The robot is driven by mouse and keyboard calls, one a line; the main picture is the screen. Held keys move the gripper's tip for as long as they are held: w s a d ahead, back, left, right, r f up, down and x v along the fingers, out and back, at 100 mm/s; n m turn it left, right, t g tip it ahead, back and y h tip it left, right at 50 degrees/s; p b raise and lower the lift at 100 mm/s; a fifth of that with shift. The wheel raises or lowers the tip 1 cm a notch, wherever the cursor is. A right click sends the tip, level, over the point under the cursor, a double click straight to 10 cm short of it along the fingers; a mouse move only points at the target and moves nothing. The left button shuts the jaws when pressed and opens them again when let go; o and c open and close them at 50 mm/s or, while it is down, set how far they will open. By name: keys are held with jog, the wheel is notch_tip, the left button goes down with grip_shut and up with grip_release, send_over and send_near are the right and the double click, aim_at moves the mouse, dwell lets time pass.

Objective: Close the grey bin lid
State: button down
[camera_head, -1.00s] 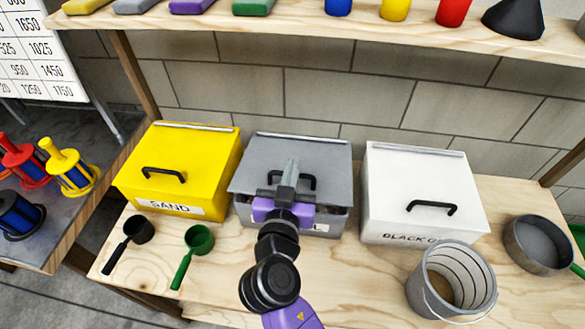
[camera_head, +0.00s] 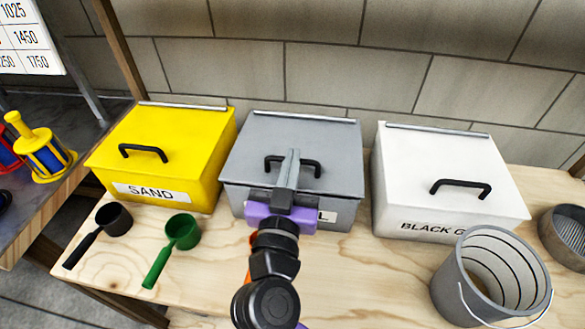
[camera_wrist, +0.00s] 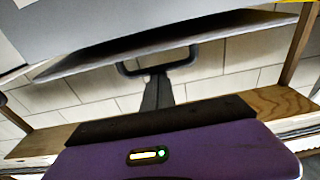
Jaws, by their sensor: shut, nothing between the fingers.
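The grey bin (camera_head: 235,203) stands on the bench between the yellow and white bins. Its lid (camera_head: 262,135) lies almost level over it in the head view, with a black handle (camera_head: 310,165) on top. In the wrist view a dark wedge-shaped gap shows between bin and lid (camera_wrist: 215,38), so the lid seems slightly raised at the front. My gripper (camera_head: 294,153) is shut and empty, its fingers over the lid by the handle. In the wrist view the fingertips (camera_wrist: 157,80) point at the handle (camera_wrist: 130,69); contact cannot be told. My gripper hides part of the bin's front label.
A yellow sand bin (camera_head: 185,125) stands left and a white bin (camera_head: 440,155) right, both close by. Black (camera_head: 113,217) and green (camera_head: 183,231) scoops lie front left. A metal bucket (camera_head: 450,285) stands front right. Bare bench lies in front of the grey bin.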

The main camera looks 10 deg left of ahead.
jog(key=shift+s+f+t+b, duration=0.25)
jog(key=shift+f+b, duration=0.6)
jog(key=shift+b, duration=0.85)
jog(key=shift+f, duration=0.1)
